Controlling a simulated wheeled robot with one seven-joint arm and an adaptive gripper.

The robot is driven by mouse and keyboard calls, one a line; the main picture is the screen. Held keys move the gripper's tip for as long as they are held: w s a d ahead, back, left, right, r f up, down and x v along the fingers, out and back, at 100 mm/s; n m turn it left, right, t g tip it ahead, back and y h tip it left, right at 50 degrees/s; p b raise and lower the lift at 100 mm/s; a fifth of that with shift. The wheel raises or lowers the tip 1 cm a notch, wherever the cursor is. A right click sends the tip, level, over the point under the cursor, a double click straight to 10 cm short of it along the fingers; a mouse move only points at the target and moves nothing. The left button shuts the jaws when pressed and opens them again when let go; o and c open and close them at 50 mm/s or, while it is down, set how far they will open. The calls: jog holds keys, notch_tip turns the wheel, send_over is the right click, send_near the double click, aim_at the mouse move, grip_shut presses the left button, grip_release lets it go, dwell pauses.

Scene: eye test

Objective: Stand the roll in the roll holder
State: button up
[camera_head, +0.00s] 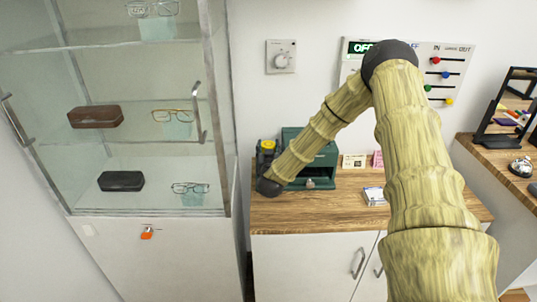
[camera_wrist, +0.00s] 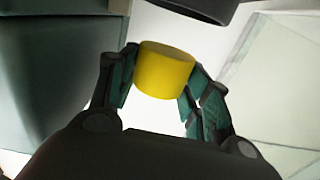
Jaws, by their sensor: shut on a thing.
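The yellow roll (camera_wrist: 165,70) sits between the two fingers of my gripper (camera_wrist: 161,82) in the wrist view, with a finger against each side. In the head view the roll (camera_head: 268,144) is a small yellow patch at my gripper (camera_head: 265,156), left of the green box and above the left end of the wooden counter. I cannot make out the roll holder for certain. A dark rounded object (camera_wrist: 195,8) is cut off at the top of the wrist view, beyond the roll, and I cannot tell what it is.
The green box (camera_head: 322,160) stands close right of my gripper on the wooden counter (camera_head: 300,212). A glass display cabinet (camera_head: 217,130) with glasses and cases is close on the left. Small cards (camera_head: 354,161) and a white box (camera_head: 374,196) lie further right. The counter's front is clear.

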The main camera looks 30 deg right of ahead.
jog(key=shift+f+p, duration=0.35)
jog(key=shift+f, duration=1.15)
jog(key=shift+s+f+b, duration=0.1)
jog(key=shift+f+b, duration=0.35)
jog(key=shift+f, duration=0.05)
jog(key=o, duration=0.7)
jog(key=shift+f, duration=0.15)
jog(key=shift+o, duration=0.2)
jog(key=shift+r+p, duration=0.45)
jog(key=shift+r, duration=0.1)
jog(key=b+v, duration=0.3)
jog(key=v, duration=0.8)
jog(key=shift+s+a+r, duration=0.15)
jog(key=shift+s+a, duration=0.1)
jog(key=shift+s, duration=0.1)
